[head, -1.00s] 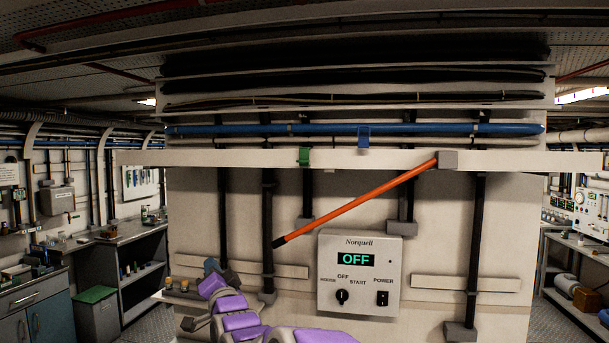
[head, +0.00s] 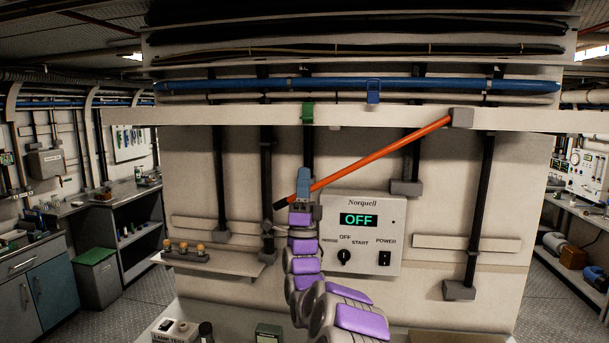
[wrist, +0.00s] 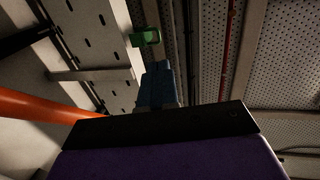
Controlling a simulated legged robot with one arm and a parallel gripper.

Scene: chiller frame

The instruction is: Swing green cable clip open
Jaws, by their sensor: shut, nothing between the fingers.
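The green cable clip (head: 308,113) sits on the front edge of the pale horizontal rail, left of the blue clip (head: 373,91). The green clip also shows in the wrist view (wrist: 146,37), above and ahead of my gripper. My gripper (head: 305,172) points upward below the green clip, apart from it, with its fingers together and empty. The fingers also show in the wrist view (wrist: 157,65). Whether the clip's latch is shut cannot be made out.
An orange bar (head: 385,158) slants down from the rail and passes close to my gripper. A control box (head: 360,235) reading OFF is at lower right. A small shelf with knobs (head: 208,262) is at lower left. Blue piping (head: 240,86) runs above the rail.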

